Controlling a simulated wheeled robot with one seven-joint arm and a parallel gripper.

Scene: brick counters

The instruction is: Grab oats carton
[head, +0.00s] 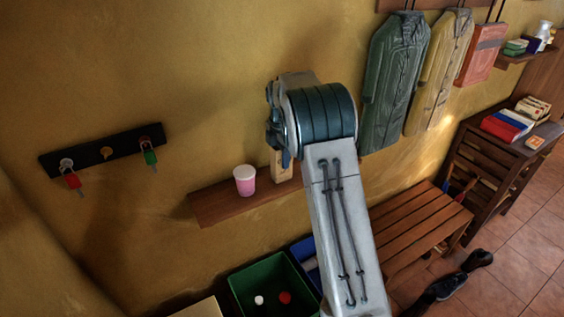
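A small tan, upright box-shaped item (283,173) stands on the wooden wall shelf (222,205). It may be the oats carton, but its label is not readable and my arm hides part of it. My gripper (279,152) is at the left side of my wrist, pointing down, right at the top of this item in the picture. I cannot tell whether the fingers touch it or stand around it, or whether they are open or shut.
A pink and white cup (244,180) stands on the shelf just left of the tan item. Below are a green bin (262,270) and a blue bin (305,250). A slatted bench (420,228) stands right of my arm. Coats (395,80) hang behind it.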

